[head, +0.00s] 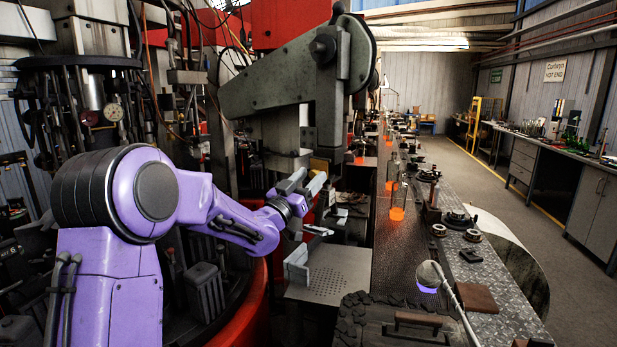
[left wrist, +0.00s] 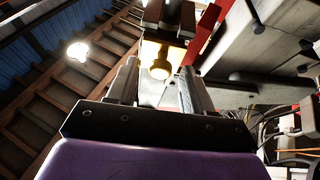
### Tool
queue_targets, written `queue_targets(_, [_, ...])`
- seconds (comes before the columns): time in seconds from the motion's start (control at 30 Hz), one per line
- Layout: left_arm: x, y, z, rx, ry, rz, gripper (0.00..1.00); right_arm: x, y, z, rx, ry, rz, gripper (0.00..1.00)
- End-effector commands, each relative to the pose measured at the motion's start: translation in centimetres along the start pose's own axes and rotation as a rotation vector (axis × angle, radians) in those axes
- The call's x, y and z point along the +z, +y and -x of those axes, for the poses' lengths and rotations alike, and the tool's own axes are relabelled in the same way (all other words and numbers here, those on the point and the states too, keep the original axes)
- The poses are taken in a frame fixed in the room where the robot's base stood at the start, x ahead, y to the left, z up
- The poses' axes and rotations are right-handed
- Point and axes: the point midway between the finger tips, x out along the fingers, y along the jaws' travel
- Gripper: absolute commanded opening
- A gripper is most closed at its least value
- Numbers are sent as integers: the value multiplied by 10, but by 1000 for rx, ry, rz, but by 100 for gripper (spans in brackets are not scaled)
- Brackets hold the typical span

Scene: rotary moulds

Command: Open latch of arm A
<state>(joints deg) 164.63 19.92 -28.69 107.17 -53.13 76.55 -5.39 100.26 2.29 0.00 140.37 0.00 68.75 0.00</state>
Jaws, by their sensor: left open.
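A large grey machine arm (head: 275,80) reaches across the upper middle of the head view, and its thick vertical part (head: 328,105) hangs down at the right end. A small yellow-brass piece (head: 319,164) shows at the bottom of that part; I take it to be the latch, but cannot be sure. My left gripper (head: 305,184) is open just below it, pointing up and right. In the left wrist view, the brass piece (left wrist: 160,62) with a round knob lies beyond and between the two fingers. I cannot tell whether a finger touches it. My right gripper is out of view.
A perforated metal plate (head: 335,268) lies below the gripper. A long bench (head: 440,250) with glowing orange bottles (head: 397,205) runs away on the right. Machine columns with hoses and gauges (head: 113,111) crowd the left. The aisle floor (head: 470,185) is clear.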

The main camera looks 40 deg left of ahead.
Motion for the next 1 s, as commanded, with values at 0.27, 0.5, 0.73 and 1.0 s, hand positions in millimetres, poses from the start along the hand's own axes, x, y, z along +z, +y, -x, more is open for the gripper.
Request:
queue_targets(0.27, [0, 0, 1, 0, -1, 0, 0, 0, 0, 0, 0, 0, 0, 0])
queue_targets(0.5, [-2, 0, 0, 0, -11, 0, 0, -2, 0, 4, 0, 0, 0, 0])
queue_targets(0.73, [-14, 0, -1, -2, -95, 2, 0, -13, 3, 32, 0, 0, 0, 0])
queue_targets(1.0, [-30, 1, -1, -6, -309, 9, 0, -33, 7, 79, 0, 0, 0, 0])
